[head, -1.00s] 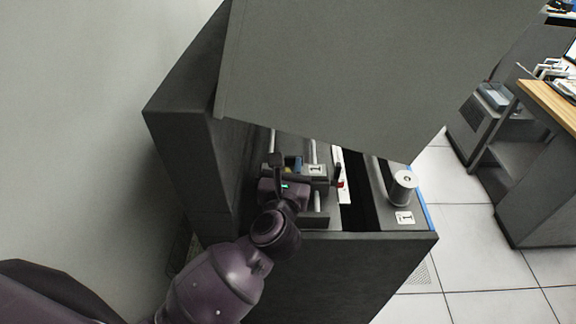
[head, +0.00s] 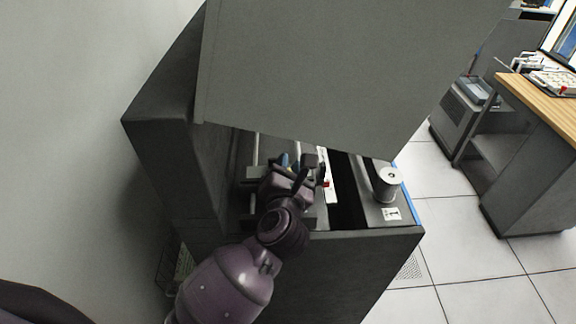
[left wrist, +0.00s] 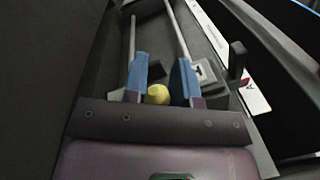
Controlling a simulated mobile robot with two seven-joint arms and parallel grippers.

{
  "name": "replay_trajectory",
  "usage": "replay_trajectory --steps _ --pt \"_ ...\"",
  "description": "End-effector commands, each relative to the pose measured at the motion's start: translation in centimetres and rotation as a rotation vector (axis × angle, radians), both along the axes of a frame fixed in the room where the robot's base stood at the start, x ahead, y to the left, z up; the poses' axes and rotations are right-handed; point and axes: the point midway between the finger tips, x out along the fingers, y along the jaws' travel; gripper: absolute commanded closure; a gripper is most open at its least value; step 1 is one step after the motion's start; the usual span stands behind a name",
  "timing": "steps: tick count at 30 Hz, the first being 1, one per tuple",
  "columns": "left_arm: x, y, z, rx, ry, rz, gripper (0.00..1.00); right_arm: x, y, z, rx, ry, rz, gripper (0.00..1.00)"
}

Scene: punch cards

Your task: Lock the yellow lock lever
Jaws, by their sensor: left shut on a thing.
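The yellow lock lever shows as a round yellow knob (left wrist: 158,94) in the left wrist view. It sits between the two blue fingertips of my left gripper (left wrist: 162,82), which is shut on it. The rest of the lever is hidden by the gripper. In the head view my left gripper (head: 293,165) reaches down into the open dark machine cabinet (head: 330,265) and covers most of the lever area. My right gripper is not in view.
A large grey raised lid (head: 320,70) hangs over the cabinet. Metal rails (left wrist: 178,32) and a black upright handle (left wrist: 237,60) lie close to the fingers. A silver cylinder (head: 387,184) stands at the right. A wooden-topped desk (head: 545,95) is farther right.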

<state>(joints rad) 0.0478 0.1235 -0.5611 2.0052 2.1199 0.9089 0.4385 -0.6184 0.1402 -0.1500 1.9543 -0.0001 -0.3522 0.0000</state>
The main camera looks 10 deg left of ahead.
Motion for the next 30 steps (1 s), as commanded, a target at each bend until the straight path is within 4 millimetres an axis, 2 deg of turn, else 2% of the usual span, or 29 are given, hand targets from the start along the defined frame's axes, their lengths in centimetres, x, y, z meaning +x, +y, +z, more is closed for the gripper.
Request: replay_trajectory --steps 2,3,8,30 --pt "-0.07 0.42 -0.51 0.009 0.011 0.01 1.0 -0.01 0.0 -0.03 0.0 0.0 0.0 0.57" --pt "-0.08 0.43 -0.52 0.009 0.011 0.01 0.71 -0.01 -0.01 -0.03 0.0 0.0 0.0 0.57" --pt "-0.07 0.31 -0.42 0.006 0.009 0.008 0.47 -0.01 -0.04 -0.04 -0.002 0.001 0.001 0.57" --pt "-0.16 0.23 -0.34 -0.045 -0.005 -0.002 0.47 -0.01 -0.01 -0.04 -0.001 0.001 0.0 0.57"
